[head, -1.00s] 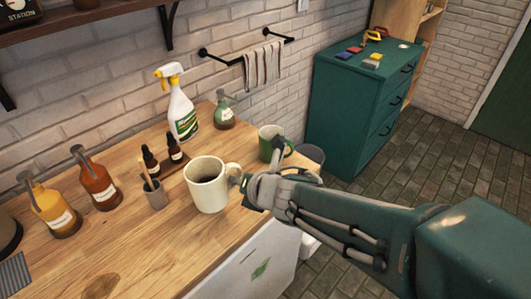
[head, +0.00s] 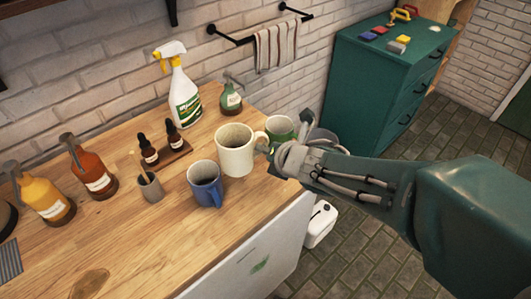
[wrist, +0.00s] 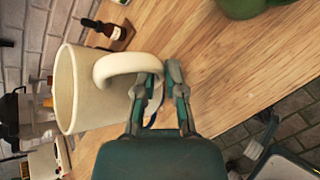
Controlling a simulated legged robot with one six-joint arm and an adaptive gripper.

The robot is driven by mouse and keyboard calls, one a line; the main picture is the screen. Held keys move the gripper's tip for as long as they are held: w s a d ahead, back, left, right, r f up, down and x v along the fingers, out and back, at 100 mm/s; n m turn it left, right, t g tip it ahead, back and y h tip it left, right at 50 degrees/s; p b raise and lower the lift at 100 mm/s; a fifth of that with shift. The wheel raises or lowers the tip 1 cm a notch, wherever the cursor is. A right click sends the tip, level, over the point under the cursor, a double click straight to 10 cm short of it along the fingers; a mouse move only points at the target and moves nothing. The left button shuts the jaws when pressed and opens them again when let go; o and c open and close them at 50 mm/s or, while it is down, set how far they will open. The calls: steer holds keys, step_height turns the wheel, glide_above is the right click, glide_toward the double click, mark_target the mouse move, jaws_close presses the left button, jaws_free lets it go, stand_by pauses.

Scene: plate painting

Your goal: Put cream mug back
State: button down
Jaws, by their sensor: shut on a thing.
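The cream mug (head: 235,158) is upright over the right part of the wooden counter (head: 150,240). I cannot tell whether its base touches the wood. My gripper (head: 268,152) is shut on its handle from the right. In the wrist view the cream mug (wrist: 78,95) fills the left side, and its handle reaches the fingertips of my gripper (wrist: 158,78). A blue mug (head: 204,187) stands just in front and left of the cream mug. A green mug (head: 279,127) stands behind and right, partly hidden by my gripper.
Dropper bottles on a small tray (head: 177,156) and a cup with a brush (head: 151,187) are left. The front counter is mostly clear. A teal cabinet (head: 370,85) stands right.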

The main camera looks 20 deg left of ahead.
glide_above(266, 164)
step_height(266, 164, down, 7)
steer(key=shift+s+r, duration=0.1)
steer(key=shift+r, duration=0.05)
steer(key=shift+f, duration=1.7)
steer(key=c, duration=0.7)
jaws_free()
steer(key=shift+f, duration=0.1)
